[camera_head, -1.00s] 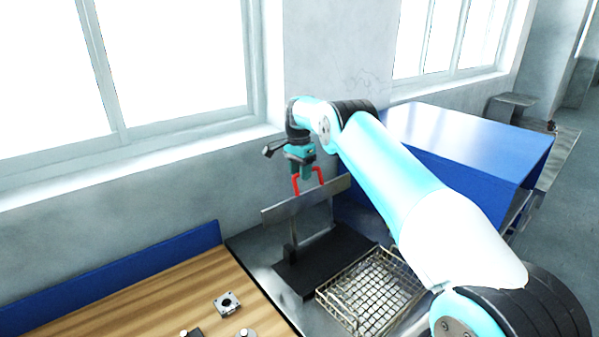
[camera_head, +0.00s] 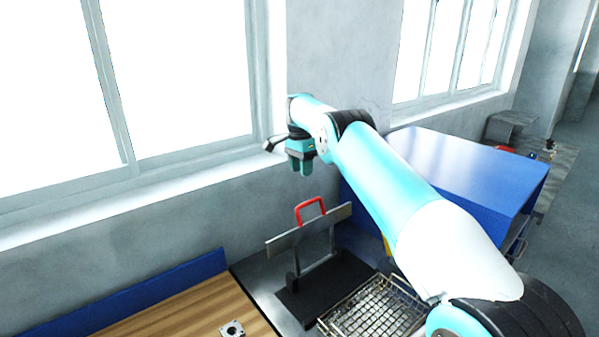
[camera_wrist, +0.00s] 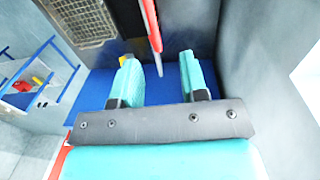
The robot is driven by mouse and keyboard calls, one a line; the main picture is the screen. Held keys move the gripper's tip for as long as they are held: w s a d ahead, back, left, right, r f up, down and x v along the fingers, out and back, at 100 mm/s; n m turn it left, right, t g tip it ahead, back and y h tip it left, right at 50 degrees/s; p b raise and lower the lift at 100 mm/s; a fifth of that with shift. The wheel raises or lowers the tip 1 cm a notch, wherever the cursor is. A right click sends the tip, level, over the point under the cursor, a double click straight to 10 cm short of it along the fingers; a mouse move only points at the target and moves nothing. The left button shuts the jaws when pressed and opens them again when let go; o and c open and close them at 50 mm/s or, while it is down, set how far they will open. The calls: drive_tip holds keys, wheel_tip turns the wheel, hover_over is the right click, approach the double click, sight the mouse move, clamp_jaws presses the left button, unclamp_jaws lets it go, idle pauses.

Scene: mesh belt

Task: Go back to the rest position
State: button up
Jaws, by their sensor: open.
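My gripper (camera_head: 301,168) hangs in the air near the wall, fingers pointing down, open and empty. It is above and apart from a red handle (camera_head: 310,209) on a grey metal plate (camera_head: 290,240), which stands upright on a dark base (camera_head: 325,287). In the wrist view my gripper (camera_wrist: 160,78) shows two teal fingers spread apart, and the red handle (camera_wrist: 151,25) appears beyond them, not held.
A wire basket (camera_head: 375,312) sits right of the dark base. A blue box-shaped housing (camera_head: 450,160) stands behind my arm. A wooden worktop (camera_head: 185,310) with a blue back edge lies at left. The window wall is close behind my gripper.

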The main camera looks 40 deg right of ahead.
idle(0.4)
drive_tip(key=s+a+r+n+b, duration=0.1)
drive_tip(key=s+a+n+b, duration=0.3)
drive_tip(key=a, duration=0.3)
drive_tip(key=s+a+r+n+t+b, duration=0.1)
drive_tip(key=s+a+n+b, duration=0.3)
drive_tip(key=a, duration=0.4)
drive_tip(key=s+a+r+n+b, duration=0.1)
drive_tip(key=s+a+n+b, duration=0.3)
drive_tip(key=a, duration=0.3)
drive_tip(key=s+a+f+n+y+b, duration=0.1)
drive_tip(key=s+a+f+n+b, duration=0.1)
drive_tip(key=s, duration=0.8)
drive_tip(key=s+a+f+n+y+b, duration=0.1)
drive_tip(key=s+a+f+n+b, duration=0.2)
drive_tip(key=s, duration=0.8)
drive_tip(key=s+a+f+n+y+b, duration=0.2)
drive_tip(key=s+a+f+n, duration=0.3)
drive_tip(key=s, duration=0.5)
drive_tip(key=a+n, duration=0.2)
drive_tip(key=a, duration=0.1)
drive_tip(key=shift+s+f+n, duration=0.15)
drive_tip(key=shift+f+n, duration=0.1)
drive_tip(key=shift+n, duration=0.05)
drive_tip(key=shift+a, duration=0.1)
